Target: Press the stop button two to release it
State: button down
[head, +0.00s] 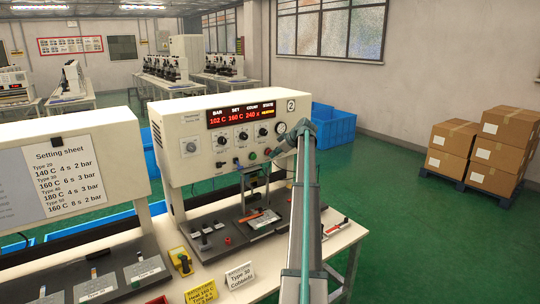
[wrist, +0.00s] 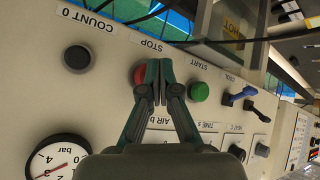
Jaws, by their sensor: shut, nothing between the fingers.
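The machine marked 2 (head: 291,104) stands at centre in the head view, its front panel carrying dials, buttons and a lit red display (head: 240,114). In the wrist view the red STOP button (wrist: 138,73) lies between the black COUNT 0 button (wrist: 77,58) and the green START button (wrist: 198,91). My gripper (wrist: 151,68) is shut and empty. Its fingertips are in front of the STOP button and hide its right part; I cannot tell whether they touch it. In the head view my arm reaches up to the right part of the panel.
A pressure gauge (wrist: 58,160) sits near the lower left in the wrist view. Blue and black levers (wrist: 243,95) are right of START. A setting sheet board (head: 65,170) stands left of the machine. Boxes (head: 505,125) on a pallet are far right.

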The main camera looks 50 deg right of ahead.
jog(key=shift+s+a, duration=0.2)
jog(key=shift+s, duration=0.4)
jog(key=shift+s, duration=0.1)
jog(key=shift+s+a+b, duration=0.2)
jog(key=shift+s+b, duration=0.05)
jog(key=shift+s, duration=0.55)
jog(key=shift+s+a+b, duration=0.2)
jog(key=shift+s+a, duration=0.05)
jog(key=shift+s, duration=0.5)
jog(key=shift+s+a+b, duration=0.2)
jog(key=shift+s+b, duration=0.05)
jog(key=shift+s, duration=0.55)
